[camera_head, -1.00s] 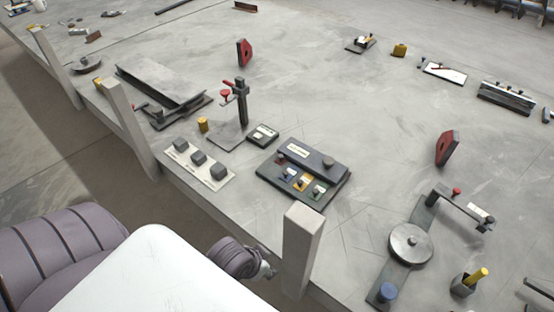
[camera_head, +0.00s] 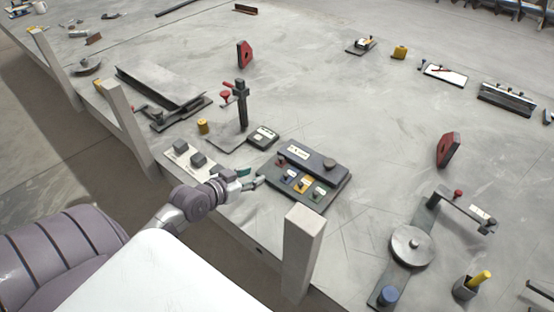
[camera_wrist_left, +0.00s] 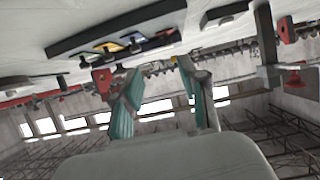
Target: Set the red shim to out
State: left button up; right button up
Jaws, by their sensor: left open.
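A dark box (camera_head: 330,175) with a row of coloured slots sits near the table's front edge. A small reddish piece, which looks like the red shim (camera_head: 282,161), is at the left end of the row. Blue (camera_head: 290,177) and yellow (camera_head: 302,185) pieces follow to its right. The box also shows upside down in the left wrist view (camera_wrist_left: 72,47), with a reddish slot (camera_wrist_left: 165,34) at the right end. My left gripper (camera_head: 252,178) is open and empty, just left of the box and apart from the shim. My right gripper is out of view.
A pale plate with dark cubes (camera_head: 198,159) lies left of and partly behind my left gripper. A small dark labelled box (camera_head: 263,137) and a clamp stand (camera_head: 241,105) are behind. A grey post (camera_head: 302,250) rises at the front edge.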

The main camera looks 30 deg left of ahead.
aim_at(280, 158)
pick_arm(q)
jog(key=x, duration=0.4)
jog(key=a+x, duration=0.1)
jog(key=x, duration=0.4)
jog(key=r+x, duration=0.1)
jog(key=x, duration=0.4)
jog(key=shift+w+a, duration=0.2)
grip_shut()
